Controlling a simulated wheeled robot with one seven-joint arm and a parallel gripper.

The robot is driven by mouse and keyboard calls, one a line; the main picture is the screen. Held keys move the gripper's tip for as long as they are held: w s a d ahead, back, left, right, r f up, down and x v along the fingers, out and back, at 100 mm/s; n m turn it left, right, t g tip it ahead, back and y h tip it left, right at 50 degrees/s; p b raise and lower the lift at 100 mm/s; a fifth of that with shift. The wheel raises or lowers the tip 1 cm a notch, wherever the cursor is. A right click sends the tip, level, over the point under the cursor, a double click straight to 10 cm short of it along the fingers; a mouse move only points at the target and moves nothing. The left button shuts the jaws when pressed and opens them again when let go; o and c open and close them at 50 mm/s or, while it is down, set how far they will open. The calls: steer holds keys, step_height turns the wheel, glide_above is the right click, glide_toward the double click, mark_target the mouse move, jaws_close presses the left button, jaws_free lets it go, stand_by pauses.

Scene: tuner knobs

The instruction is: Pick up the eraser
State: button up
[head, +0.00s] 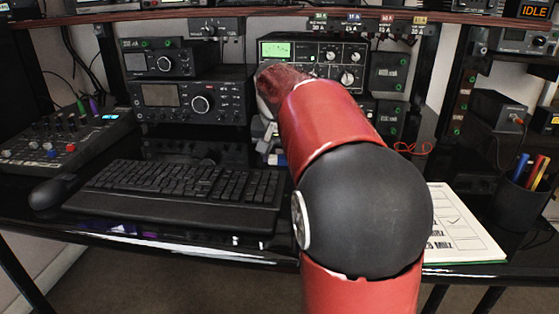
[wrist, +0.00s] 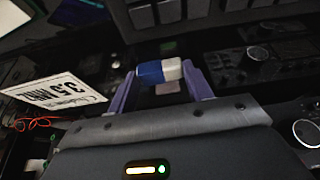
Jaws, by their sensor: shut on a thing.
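The eraser (wrist: 160,72) is a small blue and white block. In the wrist view it sits between the two purple fingers of my gripper (wrist: 162,78), which is shut on it. The dark glossy desk shows behind it in that view. I cannot tell for sure whether the eraser still touches the desk.
A black keyboard (head: 180,188) lies at the front of the desk, with a mouse (head: 48,193) left of it. Radios (head: 190,102) stand along the back. A mixer (head: 65,137) is at left. A paper pad (head: 455,225) and a pen cup (head: 522,195) are at right.

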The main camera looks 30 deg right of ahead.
mark_target(279, 159)
steer(key=shift+r+p, duration=2.25)
steer(key=shift+r, duration=7.75)
steer(key=shift+o, duration=1.4)
steer(key=shift+c, duration=1.1)
steer(key=shift+d, duration=0.1)
